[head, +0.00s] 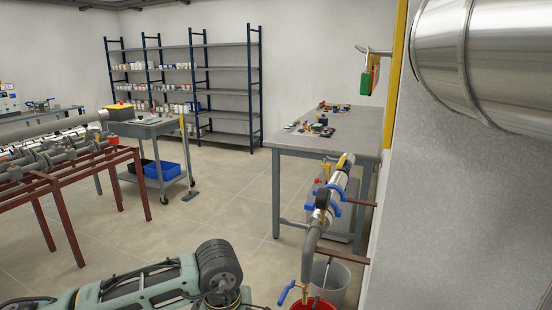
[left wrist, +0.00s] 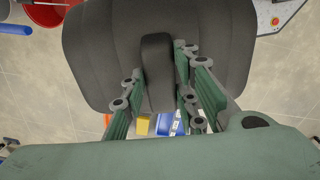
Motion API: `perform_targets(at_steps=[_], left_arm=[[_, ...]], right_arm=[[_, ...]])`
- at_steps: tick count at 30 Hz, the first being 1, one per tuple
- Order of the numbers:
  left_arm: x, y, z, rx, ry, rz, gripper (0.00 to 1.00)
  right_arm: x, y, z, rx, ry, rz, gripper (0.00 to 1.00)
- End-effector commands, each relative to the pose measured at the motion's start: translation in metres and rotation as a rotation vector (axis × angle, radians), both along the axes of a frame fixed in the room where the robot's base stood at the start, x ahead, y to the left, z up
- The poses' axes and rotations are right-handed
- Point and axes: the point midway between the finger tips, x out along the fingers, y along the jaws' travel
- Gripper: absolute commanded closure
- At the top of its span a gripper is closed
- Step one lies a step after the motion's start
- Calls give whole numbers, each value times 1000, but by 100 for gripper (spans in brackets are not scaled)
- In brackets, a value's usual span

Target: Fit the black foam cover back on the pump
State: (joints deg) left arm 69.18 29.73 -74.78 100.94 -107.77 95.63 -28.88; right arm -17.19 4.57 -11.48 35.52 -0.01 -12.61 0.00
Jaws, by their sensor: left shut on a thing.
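The black foam cover (left wrist: 215,45) is a large dark, rounded piece with faint seams and a raised grip. It fills the upper middle of the left wrist view. My left gripper (left wrist: 160,62) is shut on the raised grip, one finger on each side. I cannot make out the pump. My right gripper is not in view.
A grey pipe with blue-handled valves (head: 326,205) stands at the right, above a red bucket (head: 314,304) and a grey bin (head: 332,277). A red pipe rack (head: 75,190) is at left, with a trolley (head: 146,128) behind it. A workbench (head: 345,150) lies beyond. The middle floor is clear.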

Motion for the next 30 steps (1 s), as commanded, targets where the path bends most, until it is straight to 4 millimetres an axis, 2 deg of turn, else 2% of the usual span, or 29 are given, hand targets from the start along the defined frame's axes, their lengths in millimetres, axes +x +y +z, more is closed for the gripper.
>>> perform_targets(at_steps=[11, 21, 30], left_arm=[[-37, 46, 26, 20, -12, -592, 100], [-79, 82, 44, 37, -9, -1121, 100], [-106, 100, 52, 41, 0, -1414, 100]], right_arm=[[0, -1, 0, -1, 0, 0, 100], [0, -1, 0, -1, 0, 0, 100], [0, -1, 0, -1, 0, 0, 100]])
